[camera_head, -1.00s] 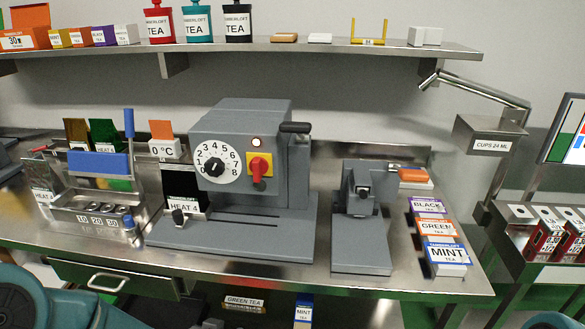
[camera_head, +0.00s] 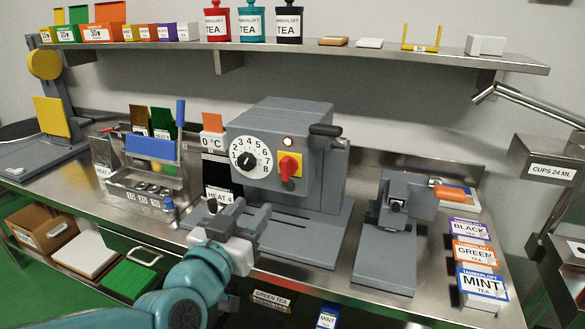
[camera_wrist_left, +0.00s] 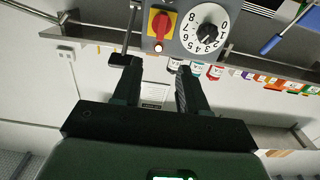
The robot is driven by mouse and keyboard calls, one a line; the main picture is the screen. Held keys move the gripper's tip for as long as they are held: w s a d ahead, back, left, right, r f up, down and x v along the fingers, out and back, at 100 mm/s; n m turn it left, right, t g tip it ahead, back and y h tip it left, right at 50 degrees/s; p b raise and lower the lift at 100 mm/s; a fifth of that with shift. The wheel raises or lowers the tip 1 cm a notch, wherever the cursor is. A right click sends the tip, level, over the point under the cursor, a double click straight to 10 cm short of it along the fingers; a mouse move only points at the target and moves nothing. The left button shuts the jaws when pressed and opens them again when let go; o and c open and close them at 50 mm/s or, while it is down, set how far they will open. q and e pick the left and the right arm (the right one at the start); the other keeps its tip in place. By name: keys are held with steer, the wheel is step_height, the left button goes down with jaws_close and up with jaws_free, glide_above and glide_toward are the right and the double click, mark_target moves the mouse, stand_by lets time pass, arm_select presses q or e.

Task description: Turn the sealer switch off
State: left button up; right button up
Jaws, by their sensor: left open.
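The sealer (camera_head: 285,125) is a grey machine on the steel counter. Its switch (camera_head: 289,167) is a red knob on a yellow plate, on the front to the right of a white numbered dial (camera_head: 250,155). A pale round lamp (camera_head: 288,142) sits above the switch. My left gripper (camera_head: 238,215) is open and empty, in front of and below the switch, apart from it. In the left wrist view the picture is upside down; the switch (camera_wrist_left: 161,22) shows beyond the open fingers (camera_wrist_left: 158,68). My right gripper is not in view.
A black handle (camera_head: 325,130) sticks out at the sealer's upper right. A grey device (camera_head: 390,230) stands to the right, with tea boxes (camera_head: 478,255) beside it. A rack with a blue bar (camera_head: 150,147) stands left. A steel shelf (camera_head: 400,57) runs above.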

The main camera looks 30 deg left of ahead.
arm_select(q)
steer(key=p, duration=0.6)
glide_toward(283, 167)
steer(key=x, duration=0.9)
steer(key=shift+w, duration=0.25)
steer(key=shift+r, duration=0.1)
jaws_close()
